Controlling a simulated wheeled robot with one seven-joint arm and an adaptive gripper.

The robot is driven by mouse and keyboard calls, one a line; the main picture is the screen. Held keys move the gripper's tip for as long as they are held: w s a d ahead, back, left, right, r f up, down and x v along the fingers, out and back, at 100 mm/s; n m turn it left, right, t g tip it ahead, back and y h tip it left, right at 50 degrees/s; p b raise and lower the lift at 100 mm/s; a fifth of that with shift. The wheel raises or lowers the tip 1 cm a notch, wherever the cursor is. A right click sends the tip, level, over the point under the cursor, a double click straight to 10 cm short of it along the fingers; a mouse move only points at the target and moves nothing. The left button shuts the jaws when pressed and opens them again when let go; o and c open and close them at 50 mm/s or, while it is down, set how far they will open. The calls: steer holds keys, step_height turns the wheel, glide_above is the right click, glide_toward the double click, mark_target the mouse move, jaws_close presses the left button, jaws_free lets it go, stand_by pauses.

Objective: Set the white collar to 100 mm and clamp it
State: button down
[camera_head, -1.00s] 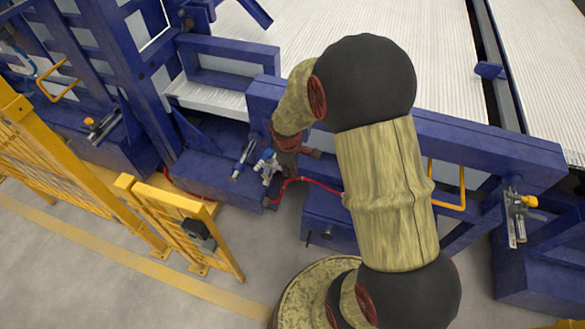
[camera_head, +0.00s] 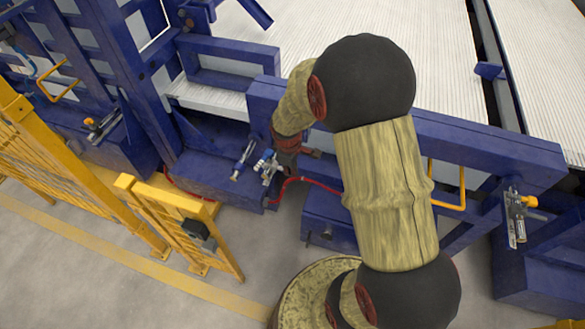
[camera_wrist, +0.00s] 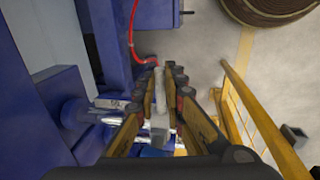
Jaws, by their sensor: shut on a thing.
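My gripper (camera_wrist: 160,78) is low at the blue stand in the wrist view, its two fingers on either side of a slim pale grey handle-like part (camera_wrist: 159,97) and shut on it. Below this part, between the fingers, is a blue block (camera_wrist: 155,153). To the left are a shiny round bar (camera_wrist: 92,114) and a small pale plate with dark marks (camera_wrist: 108,103), too small to read. In the head view my gripper (camera_head: 285,160) is beside a blue-and-silver fitting (camera_head: 267,164). I cannot single out the white collar or tell its setting.
A red hose (camera_head: 312,181) runs close to the fitting. A blue frame (camera_head: 205,180) stands around it. A yellow barrier (camera_head: 190,232) is at the lower left, with clear floor (camera_head: 90,270) in front. A similar silver fitting (camera_head: 517,220) is far right.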

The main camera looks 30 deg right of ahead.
steer(key=w+d+p, duration=0.1)
steer(key=d, duration=0.1)
steer(key=w+d, duration=0.2)
steer(key=shift+w+p, duration=0.1)
steer(key=shift+p, duration=0.25)
steer(key=c, duration=1.9)
jaws_free()
steer(key=r, duration=0.4)
steer(key=s+a+r, duration=0.1)
steer(key=r, duration=0.3)
steer(key=a+r, duration=0.1)
steer(key=r, duration=0.2)
steer(key=shift+s+r, duration=0.3)
steer(key=shift+r, duration=0.1)
